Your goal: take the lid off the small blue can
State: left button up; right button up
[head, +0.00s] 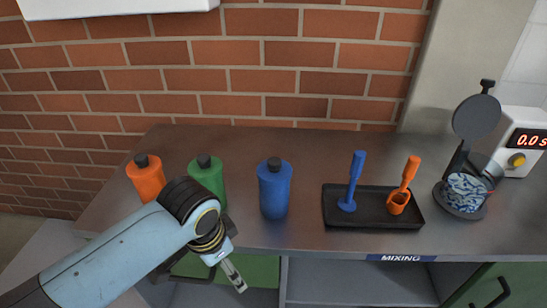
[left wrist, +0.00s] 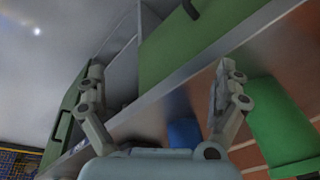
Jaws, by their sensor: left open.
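The blue container in view is a blue bottle (head: 274,190) with a dark cap (head: 274,163), upright on the counter; I cannot tell whether it is the small blue can. A blue shape, probably the same bottle, shows partly between the fingers in the left wrist view (left wrist: 183,132). My left gripper (head: 236,275) is open and empty, in front of the counter's front edge and below the blue bottle in the picture; its spread fingers also show in the left wrist view (left wrist: 162,95). My right gripper is not in view.
An orange bottle (head: 146,178) and a green bottle (head: 207,177) stand left. A black tray (head: 373,219) holds a blue tool (head: 355,178) and an orange tool (head: 404,182). The counter (head: 305,165) is clear behind the tray.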

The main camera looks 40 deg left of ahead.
aim_at(274, 160)
pick_arm(q)
jog(key=w+r+m+p, duration=0.1)
jog(key=w+r+m, duration=0.2)
jog(key=w+r, duration=0.3)
jog(key=w+a+r+m+g+p, duration=0.1)
jog(key=w+r+m+p, duration=0.1)
jog(key=w+r, duration=0.5)
jog(key=w+r+m+g+p, duration=0.1)
jog(key=w+r+m+p, duration=0.1)
jog(key=w+r+m, duration=0.2)
jog(key=shift+w+a+r+m+h, duration=0.15)
jog(key=shift+w+r, duration=0.3)
jog(key=shift+r, duration=0.35)
jog(key=shift+w+r+m+h, duration=0.1)
jog(key=shift+w+r, duration=0.35)
jog(key=shift+r, duration=0.35)
jog(key=shift+w+a+r+m+h, duration=0.15)
jog(key=shift+w+r, duration=0.3)
jog(key=shift+r, duration=0.35)
notch_tip(274, 160, down, 5)
jog(key=shift+d+f+p, duration=0.1)
jog(key=shift+d+p, duration=0.05)
jog(key=shift+p, duration=0.25)
jog(key=f, duration=0.3)
jog(key=f+p, duration=0.1)
jog(key=shift+s+f, duration=0.15)
jog(key=shift+s, duration=0.1)
jog(key=shift+f, duration=0.4)
jog(key=shift+c, duration=0.4)
jog(key=c, duration=1.2)
